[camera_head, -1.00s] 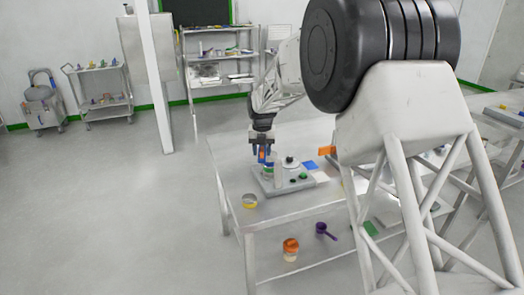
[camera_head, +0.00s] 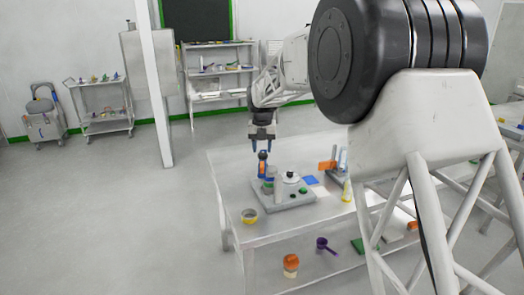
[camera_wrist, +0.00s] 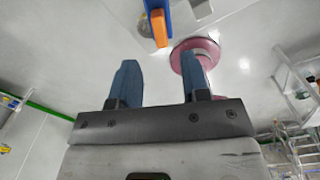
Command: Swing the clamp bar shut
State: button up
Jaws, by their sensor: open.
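The clamp fixture has a grey base (camera_head: 285,198) near the left end of the steel table. A blue part with an orange tip (camera_head: 262,164), apparently the clamp bar, stands upright at its back left. Beside it are a pale post and a white round piece with a black knob (camera_head: 291,177). My gripper (camera_head: 262,150) points down just above the bar, apart from it. In the wrist view its two blue fingers (camera_wrist: 158,72) are spread and nothing is between them. The blue and orange bar (camera_wrist: 158,22) shows beyond the fingertips.
A reddish disc (camera_wrist: 205,50) shows behind one finger in the wrist view.

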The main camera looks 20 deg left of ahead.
jog(key=c, duration=0.7)
jog(key=shift+s+a+m, duration=0.1)
jog(key=shift+s+m, duration=0.05)
jog(key=shift+m, duration=0.25)
grip_shut()
jog(key=s+a+n+t+h, duration=0.1)
jog(key=s+a+n+t, duration=0.2)
jog(key=n, duration=1.4)
jog(key=s+a+n+t+h, duration=0.2)
jog(key=s+a+n, duration=0.3)
jog(key=n, duration=1.3)
jog(key=shift+s+a+n+t, duration=0.3)
jog(key=shift+s+t, duration=0.3)
jog(key=shift+t, duration=0.2)
jog(key=shift+r, duration=0.1)
